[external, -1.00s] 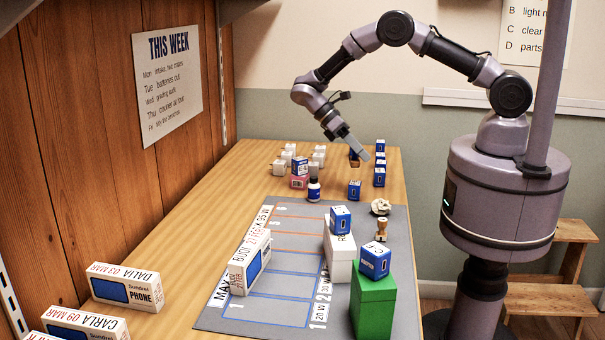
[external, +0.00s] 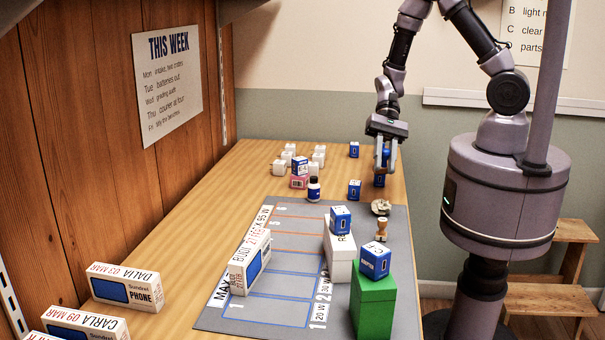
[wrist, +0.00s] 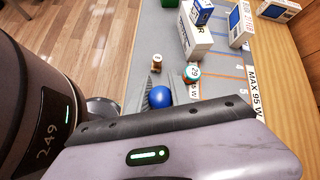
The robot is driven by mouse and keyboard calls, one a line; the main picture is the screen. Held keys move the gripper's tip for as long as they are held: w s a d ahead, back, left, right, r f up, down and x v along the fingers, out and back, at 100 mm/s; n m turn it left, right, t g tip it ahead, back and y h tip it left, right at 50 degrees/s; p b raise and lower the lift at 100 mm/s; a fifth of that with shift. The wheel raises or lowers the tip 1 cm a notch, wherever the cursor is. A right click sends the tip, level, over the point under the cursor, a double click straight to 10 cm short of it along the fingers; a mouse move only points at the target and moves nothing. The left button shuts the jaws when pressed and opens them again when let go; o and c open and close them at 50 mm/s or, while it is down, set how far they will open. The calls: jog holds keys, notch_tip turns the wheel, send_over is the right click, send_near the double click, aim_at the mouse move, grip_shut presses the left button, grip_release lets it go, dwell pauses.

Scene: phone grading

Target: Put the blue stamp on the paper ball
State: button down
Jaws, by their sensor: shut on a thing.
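My gripper (external: 386,166) points down over the far right of the table, its two fingers shut on a blue thing (external: 386,153), which I take for the blue stamp. In the wrist view its round blue top (wrist: 160,97) shows between the fingertips; its lower part is hidden. The paper ball (external: 380,207) is a crumpled pale lump on the grey mat's far right edge, nearer the external camera than my gripper and apart from it. I cannot make the ball out in the wrist view.
A wooden stamp (external: 381,228) stands just in front of the paper ball. A blue box (external: 355,190) stands to its left behind the mat, and a blue bottle (external: 313,190) further left. A white box (external: 340,258) and a green block (external: 373,305) stand on the mat.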

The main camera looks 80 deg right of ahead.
notch_tip(320, 180, down, 8)
jog(key=b, duration=0.3)
jog(key=shift+r, duration=0.1)
jog(key=c, duration=1.2)
grip_release()
